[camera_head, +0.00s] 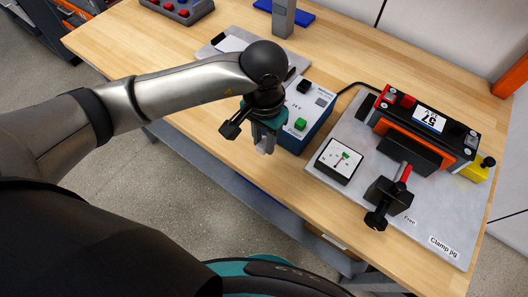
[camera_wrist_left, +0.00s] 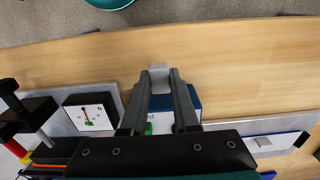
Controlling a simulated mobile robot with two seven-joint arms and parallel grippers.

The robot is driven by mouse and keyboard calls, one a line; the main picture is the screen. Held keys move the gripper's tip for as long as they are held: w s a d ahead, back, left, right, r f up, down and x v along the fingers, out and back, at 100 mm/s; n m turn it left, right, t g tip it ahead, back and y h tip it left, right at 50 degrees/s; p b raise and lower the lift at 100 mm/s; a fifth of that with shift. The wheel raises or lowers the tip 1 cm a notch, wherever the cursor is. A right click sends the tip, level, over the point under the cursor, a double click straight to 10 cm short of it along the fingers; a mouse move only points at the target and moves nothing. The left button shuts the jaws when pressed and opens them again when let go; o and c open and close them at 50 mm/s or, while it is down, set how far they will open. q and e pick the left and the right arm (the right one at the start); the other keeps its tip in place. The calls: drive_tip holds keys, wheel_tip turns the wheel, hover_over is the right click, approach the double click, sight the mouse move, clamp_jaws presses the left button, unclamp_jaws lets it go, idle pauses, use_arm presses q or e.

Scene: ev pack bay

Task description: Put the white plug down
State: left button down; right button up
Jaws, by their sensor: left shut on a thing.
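My left gripper (camera_head: 265,146) hangs over the front part of the wooden table, just in front of the blue-and-white control box. In the left wrist view its two grey fingers (camera_wrist_left: 161,80) are shut on the white plug (camera_wrist_left: 160,74), a small pale block at the fingertips. Bare wood shows beyond the plug. In the head view the plug is hard to tell apart from the fingers. I cannot tell whether it touches the table. My right gripper is in neither view.
The control box (camera_head: 308,112) with a green button stands close behind the gripper. A grey clamp jig plate (camera_head: 425,222) with a dial gauge (camera_head: 339,160), black clamp (camera_head: 387,196) and orange-black module (camera_head: 424,122) lies to the right. Bare wood (camera_head: 204,131) lies left.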

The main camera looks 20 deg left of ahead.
sight(264, 152)
use_arm(q)
drive_tip(key=shift+f+b, duration=0.3)
drive_tip(key=shift+f, duration=2.55)
drive_tip(key=shift+f, duration=0.1)
drive_tip(key=c, duration=1.1)
unclamp_jaws()
drive_tip(key=shift+f, duration=0.1)
drive_tip(key=o, duration=0.4)
drive_tip(key=shift+r, duration=0.6)
wheel_tip(264, 152, up, 11)
drive_tip(key=shift+r+p, duration=0.15)
drive_tip(key=shift+p, duration=0.4)
